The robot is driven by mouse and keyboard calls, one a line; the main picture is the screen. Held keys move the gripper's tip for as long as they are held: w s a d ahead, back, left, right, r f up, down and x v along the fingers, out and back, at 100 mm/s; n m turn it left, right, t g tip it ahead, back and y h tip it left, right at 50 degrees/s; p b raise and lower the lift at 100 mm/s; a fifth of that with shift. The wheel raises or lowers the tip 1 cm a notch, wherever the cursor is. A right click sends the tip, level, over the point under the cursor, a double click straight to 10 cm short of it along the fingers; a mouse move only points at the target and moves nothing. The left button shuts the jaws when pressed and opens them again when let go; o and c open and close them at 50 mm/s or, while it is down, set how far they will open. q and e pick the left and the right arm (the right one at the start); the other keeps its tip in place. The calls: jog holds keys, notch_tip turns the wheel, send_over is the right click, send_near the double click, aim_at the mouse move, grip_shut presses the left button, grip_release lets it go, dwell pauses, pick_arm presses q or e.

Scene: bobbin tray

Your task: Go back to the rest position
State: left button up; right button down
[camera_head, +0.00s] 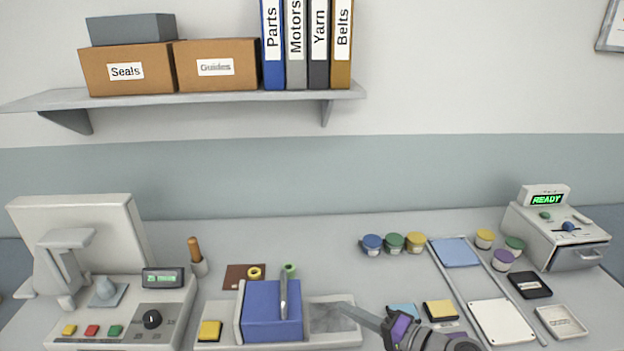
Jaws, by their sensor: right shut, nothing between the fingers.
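My right gripper (364,316) shows at the bottom, right of centre, with its dark wrist and purple part at the lower edge. Its grey fingers are shut and empty. They point left over the pale right part of a tray (345,341). A blue box-like block (262,305) with an upright metal handle (284,296) stands on the left part of this tray, apart from the fingers. My left gripper is not in view.
Blue (371,244), green (393,243) and yellow (415,243) bobbins or pots stand behind. A pale machine (120,325) is at left. A "READY" device (560,235) is at right. A white pad (502,321) and yellow block (440,310) lie near my right wrist.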

jog(key=s+f+n+g+h, duration=0.4)
jog(key=s+f+h, duration=0.1)
jog(key=s+f, duration=0.5)
jog(key=s+d+f+n+g+h+p, duration=0.1)
jog(key=s+d+f+n+h, duration=0.1)
jog(key=s+d+h, duration=0.4)
jog(key=s+d, duration=0.2)
jog(key=shift+s+f+n+h, duration=0.15)
jog(key=shift+s+n+h, duration=0.15)
jog(key=shift+n, duration=0.1)
